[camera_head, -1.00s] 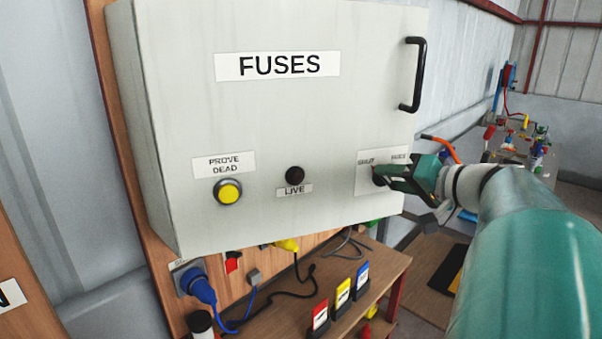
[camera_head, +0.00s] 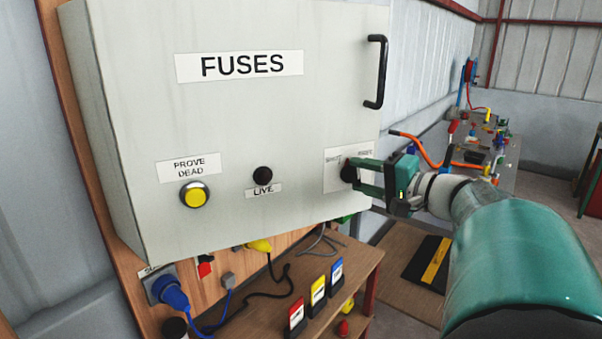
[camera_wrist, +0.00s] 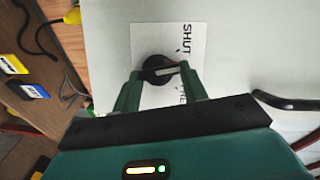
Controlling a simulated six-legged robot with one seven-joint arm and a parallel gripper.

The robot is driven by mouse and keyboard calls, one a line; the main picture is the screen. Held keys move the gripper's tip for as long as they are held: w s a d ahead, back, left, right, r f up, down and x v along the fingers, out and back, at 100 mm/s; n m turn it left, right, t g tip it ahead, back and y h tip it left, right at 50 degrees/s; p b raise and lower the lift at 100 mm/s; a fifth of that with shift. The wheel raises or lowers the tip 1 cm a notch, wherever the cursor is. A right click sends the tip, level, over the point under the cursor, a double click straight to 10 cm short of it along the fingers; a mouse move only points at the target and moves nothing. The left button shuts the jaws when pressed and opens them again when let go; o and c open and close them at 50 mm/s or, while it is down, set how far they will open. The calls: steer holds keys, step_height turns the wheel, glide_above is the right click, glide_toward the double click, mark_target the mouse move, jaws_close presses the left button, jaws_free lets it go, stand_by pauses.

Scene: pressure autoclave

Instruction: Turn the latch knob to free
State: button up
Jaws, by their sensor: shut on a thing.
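The black latch knob (camera_head: 349,171) sits on a white label plate (camera_head: 334,183) at the lower right of the grey FUSES box door (camera_head: 260,130). In the wrist view the round knob (camera_wrist: 157,68) shows a pale pointer line, with the word SHUT beside it and a second, partly hidden word. My gripper (camera_head: 358,176) reaches in from the right. Its two green fingers are shut on the knob, one on each side, as the wrist view (camera_wrist: 160,78) also shows. The fingers hide part of the knob and label.
A black door handle (camera_head: 376,72) is above the knob. A yellow button (camera_head: 194,195) and the dark LIVE lamp (camera_head: 263,176) are to the left. Below, a wooden bench (camera_head: 350,268) holds red, yellow and blue cards and cables.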

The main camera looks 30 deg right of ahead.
steer(key=m+t, duration=0.1)
steer(key=m, duration=0.1)
steer(key=m+t, duration=0.1)
steer(key=m, duration=0.2)
steer(key=shift+f+y, duration=0.2)
steer(key=shift+y, duration=0.1)
steer(key=m, duration=0.2)
steer(key=m+t+h, duration=0.1)
steer(key=m, duration=0.1)
steer(key=m+t, duration=0.1)
steer(key=m, duration=0.1)
steer(key=shift+f+m, duration=0.25)
steer(key=shift+m, duration=0.15)
steer(key=shift+t+h, duration=0.3)
steer(key=o, duration=1)
steer(key=shift+c, duration=0.2)
steer(key=shift+s+f, duration=0.1)
steer(key=shift+s, duration=0.05)
steer(key=v, duration=1.3)
steer(key=shift+s, duration=0.3)
steer(key=shift+d, duration=0.1)
